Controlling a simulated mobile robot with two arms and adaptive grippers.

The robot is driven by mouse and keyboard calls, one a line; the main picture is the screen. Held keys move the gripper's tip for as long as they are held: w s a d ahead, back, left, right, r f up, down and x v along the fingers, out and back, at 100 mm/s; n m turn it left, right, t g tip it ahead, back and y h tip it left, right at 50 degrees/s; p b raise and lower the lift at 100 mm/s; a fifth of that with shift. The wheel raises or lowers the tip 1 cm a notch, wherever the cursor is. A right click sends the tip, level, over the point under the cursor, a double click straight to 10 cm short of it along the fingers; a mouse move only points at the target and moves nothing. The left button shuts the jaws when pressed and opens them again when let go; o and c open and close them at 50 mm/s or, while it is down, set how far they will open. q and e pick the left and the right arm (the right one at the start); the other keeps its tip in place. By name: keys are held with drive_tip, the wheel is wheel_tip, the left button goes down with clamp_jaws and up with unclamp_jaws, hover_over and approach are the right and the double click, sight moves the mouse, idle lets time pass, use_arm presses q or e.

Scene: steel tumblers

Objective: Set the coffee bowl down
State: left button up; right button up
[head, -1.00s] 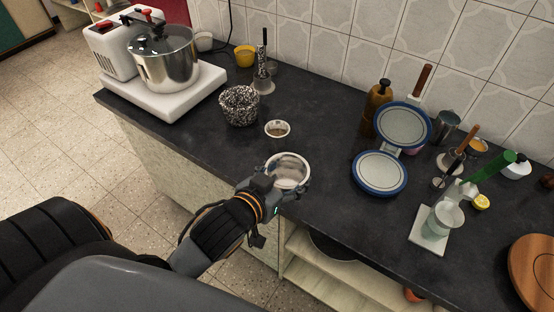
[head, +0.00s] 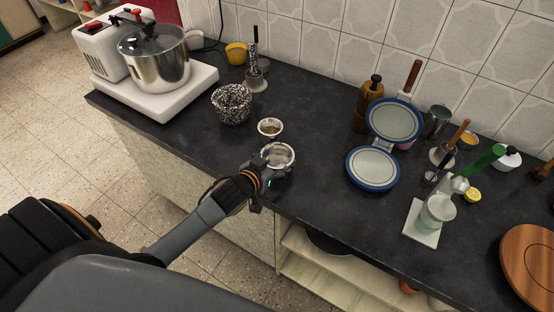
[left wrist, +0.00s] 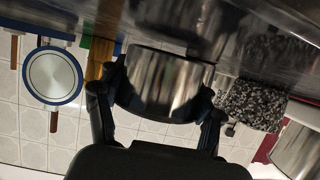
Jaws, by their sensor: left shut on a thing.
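A round steel bowl (head: 281,154), which I take to be the coffee bowl, is at the counter's front edge in the head view. My left gripper (head: 275,164) is shut around its sides. In the left wrist view the bowl's shiny wall (left wrist: 165,85) sits between the two fingers (left wrist: 160,112). That view is upside down, with the dark counter at the top. The bowl's base is at or very close to the counter; I cannot tell whether it touches. My right gripper is not in view.
A small white bowl with brown contents (head: 270,127) stands just behind the held bowl. A speckled black-and-white basket (head: 232,104) is farther left. A blue-rimmed double plate device (head: 372,168) stands to the right. Bare counter (head: 318,150) lies between it and the held bowl.

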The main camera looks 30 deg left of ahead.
use_arm(q)
drive_tip(key=shift+f, duration=0.3)
drive_tip(key=shift+f, duration=0.15)
drive_tip(key=o, duration=1.3)
drive_tip(key=v, duration=1.2)
